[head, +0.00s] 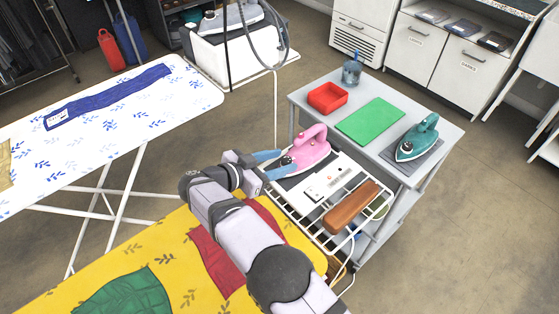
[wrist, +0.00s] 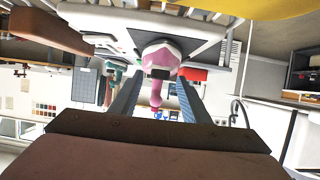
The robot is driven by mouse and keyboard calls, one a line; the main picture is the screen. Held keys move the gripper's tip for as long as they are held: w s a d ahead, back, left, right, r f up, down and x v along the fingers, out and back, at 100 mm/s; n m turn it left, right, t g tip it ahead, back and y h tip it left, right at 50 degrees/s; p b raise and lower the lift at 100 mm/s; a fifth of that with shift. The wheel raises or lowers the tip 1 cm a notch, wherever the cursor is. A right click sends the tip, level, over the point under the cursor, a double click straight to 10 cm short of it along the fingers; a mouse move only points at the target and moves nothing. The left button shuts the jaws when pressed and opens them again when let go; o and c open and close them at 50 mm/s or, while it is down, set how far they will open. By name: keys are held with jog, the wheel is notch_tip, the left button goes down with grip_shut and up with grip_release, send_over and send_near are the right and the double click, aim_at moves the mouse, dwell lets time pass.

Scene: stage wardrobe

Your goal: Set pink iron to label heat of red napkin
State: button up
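The pink iron (head: 312,152) stands on the dark pad at the left of a white wire rack. A dark round knob (head: 286,160) shows at its near left end. My gripper (head: 271,165) is at that end, its two blue fingers open and apart. In the wrist view the pink iron (wrist: 158,52) lies ahead between the open fingers (wrist: 157,98); whether they touch it I cannot tell. The red napkin (head: 209,262) lies on the yellow ironing board, partly hidden under my arm. No label on it is visible.
A brown wooden block (head: 352,207) lies on the rack to the right of the pink iron. A teal iron (head: 418,138), green mat (head: 370,121) and red tray (head: 327,97) are on the grey cart behind. A green cloth (head: 125,296) lies on the yellow board.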

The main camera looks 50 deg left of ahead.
jog(key=b+v, duration=0.1)
jog(key=v, duration=0.6)
jog(key=shift+s+b, duration=0.2)
jog(key=shift+b, duration=0.1)
jog(key=w+d+r, duration=0.2)
jog(key=d+r, duration=0.1)
jog(key=r, duration=0.7)
notch_tip(320, 180, down, 10)
jog(key=s+n+g+y, duration=0.1)
jog(key=s+n+y, duration=0.1)
jog(key=n+y, duration=0.25)
jog(key=shift+y, duration=0.25)
jog(key=shift+d+x, duration=0.2)
jog(key=shift+x, duration=1.65)
jog(key=shift+d+x, duration=0.15)
jog(key=shift+x, duration=1.7)
